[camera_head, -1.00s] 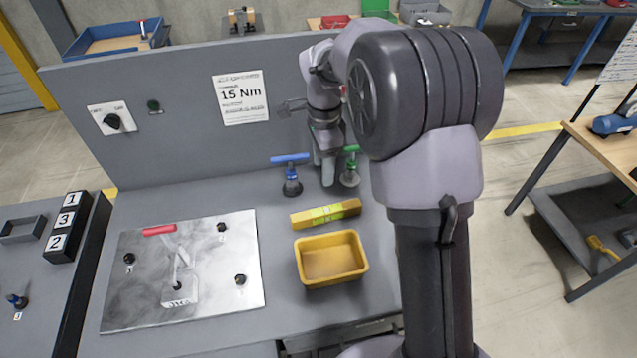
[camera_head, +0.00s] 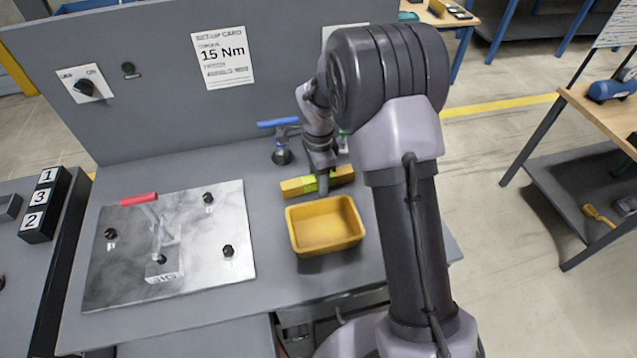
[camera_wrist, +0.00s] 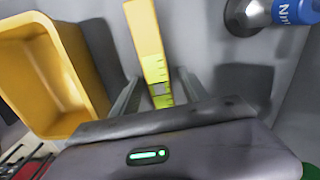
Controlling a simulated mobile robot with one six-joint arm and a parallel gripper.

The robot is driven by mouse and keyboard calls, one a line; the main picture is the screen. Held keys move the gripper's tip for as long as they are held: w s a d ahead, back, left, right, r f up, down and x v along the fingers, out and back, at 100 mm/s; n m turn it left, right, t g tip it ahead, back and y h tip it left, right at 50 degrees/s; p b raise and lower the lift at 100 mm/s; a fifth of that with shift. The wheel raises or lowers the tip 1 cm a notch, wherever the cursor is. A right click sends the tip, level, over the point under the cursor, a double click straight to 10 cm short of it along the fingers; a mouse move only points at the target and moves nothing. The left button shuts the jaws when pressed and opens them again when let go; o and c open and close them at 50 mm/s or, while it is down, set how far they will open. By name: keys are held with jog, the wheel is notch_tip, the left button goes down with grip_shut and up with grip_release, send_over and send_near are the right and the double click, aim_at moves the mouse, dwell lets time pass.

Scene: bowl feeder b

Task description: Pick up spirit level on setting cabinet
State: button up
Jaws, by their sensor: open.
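The spirit level (camera_head: 296,187) is a yellow bar with a lime-green middle part, lying flat on the grey cabinet top behind the yellow bin. My gripper (camera_head: 322,187) is over its middle and hides part of it. In the wrist view the level (camera_wrist: 146,35) runs from the top edge down between the two fingers of my gripper (camera_wrist: 158,78). The fingers are open, one on each side of the level, with a gap visible on both sides. I cannot tell the exact height of the fingertips above the cabinet top.
The yellow bin (camera_head: 325,228) stands just in front of the level. A blue-handled tool (camera_head: 281,140) stands close behind it, and a green-handled one is mostly hidden by my arm. A metal plate (camera_head: 170,245) with a red-handled clamp lies left. A grey panel (camera_head: 140,120) rises behind.

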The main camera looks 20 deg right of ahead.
jog(key=shift+r, duration=0.1)
grip_shut()
